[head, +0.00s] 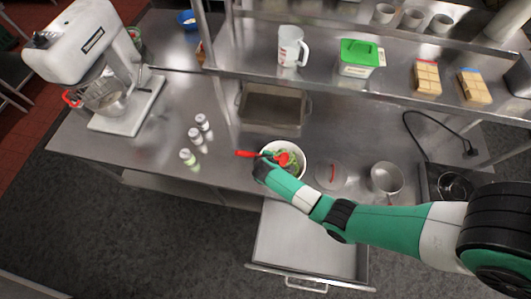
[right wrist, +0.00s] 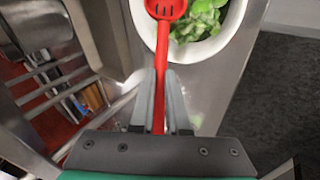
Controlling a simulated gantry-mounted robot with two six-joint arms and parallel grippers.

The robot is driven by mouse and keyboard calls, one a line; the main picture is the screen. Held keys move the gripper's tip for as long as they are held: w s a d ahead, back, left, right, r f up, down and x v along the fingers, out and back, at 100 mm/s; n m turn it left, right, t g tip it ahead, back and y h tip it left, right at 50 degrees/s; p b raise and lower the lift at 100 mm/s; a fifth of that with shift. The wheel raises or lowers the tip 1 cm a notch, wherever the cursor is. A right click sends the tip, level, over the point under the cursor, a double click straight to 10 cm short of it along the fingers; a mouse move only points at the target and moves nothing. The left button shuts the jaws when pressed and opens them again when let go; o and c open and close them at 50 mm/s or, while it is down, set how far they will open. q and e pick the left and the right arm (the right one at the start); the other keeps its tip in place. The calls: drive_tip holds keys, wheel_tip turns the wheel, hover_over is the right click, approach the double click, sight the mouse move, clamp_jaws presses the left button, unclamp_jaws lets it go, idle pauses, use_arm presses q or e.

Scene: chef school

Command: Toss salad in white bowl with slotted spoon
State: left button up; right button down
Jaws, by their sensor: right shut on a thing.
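The white bowl (head: 299,153) stands near the front edge of the steel counter and holds green leafy salad (head: 270,160). It also shows at the top of the right wrist view (right wrist: 228,42), with the salad (right wrist: 202,20) inside. My right gripper (head: 262,163) is beside the bowl on its left. In the right wrist view, its fingers (right wrist: 160,100) are shut on the handle of the red slotted spoon (right wrist: 165,8). The spoon's slotted head is over the bowl, by the salad; I cannot tell if it touches the leaves. My left gripper is not in view.
Several shakers (head: 195,136) stand left of the bowl. A rectangular pan (head: 274,108) lies behind it. A clear lidded container (head: 330,176) and a metal pot (head: 386,179) stand to its right. An open drawer (head: 310,240) juts out below. A mixer (head: 110,70) stands at far left.

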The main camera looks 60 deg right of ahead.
wheel_tip(320, 180, up, 7)
idle(0.5)
drive_tip(key=shift+r, duration=0.1)
